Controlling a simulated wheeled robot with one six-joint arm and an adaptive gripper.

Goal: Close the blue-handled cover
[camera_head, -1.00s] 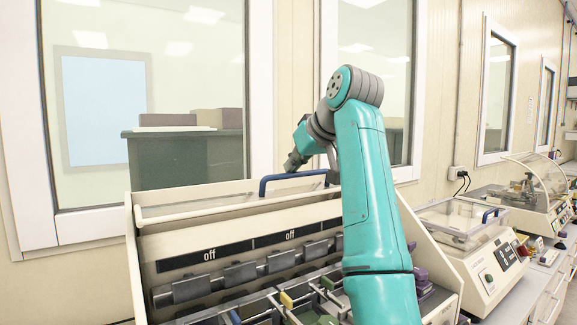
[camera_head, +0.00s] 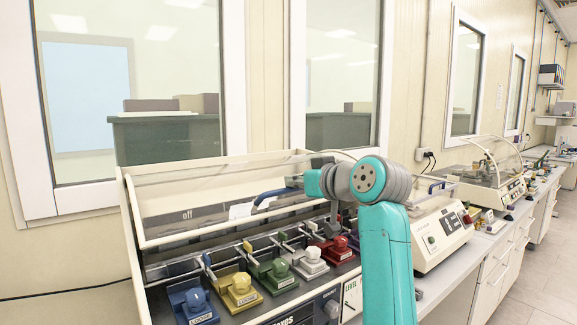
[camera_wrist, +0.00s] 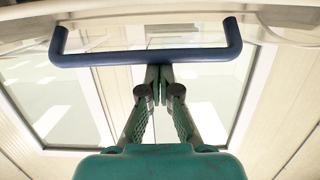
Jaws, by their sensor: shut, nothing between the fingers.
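The cover is clear with a pale frame (camera_head: 190,232), on the large bench machine. It leans forward, partly lowered, with its front bar across the dark "off" panel. Its blue handle (camera_head: 272,195) stands out from the front bar near the right. In the wrist view the handle (camera_wrist: 145,57) spans the upper picture as a wide U. My gripper (camera_wrist: 159,72) is shut and empty, with its fingertips at the middle of the handle's bar; I cannot tell if they touch. In the head view my gripper (camera_head: 295,182) is small and partly hidden by my wrist.
Several coloured clamp blocks, such as a yellow one (camera_head: 238,292) and a green one (camera_head: 275,277), line the machine's front. Another white machine (camera_head: 438,235) stands to the right on the counter. Windows and a wall are behind. The floor at right is clear.

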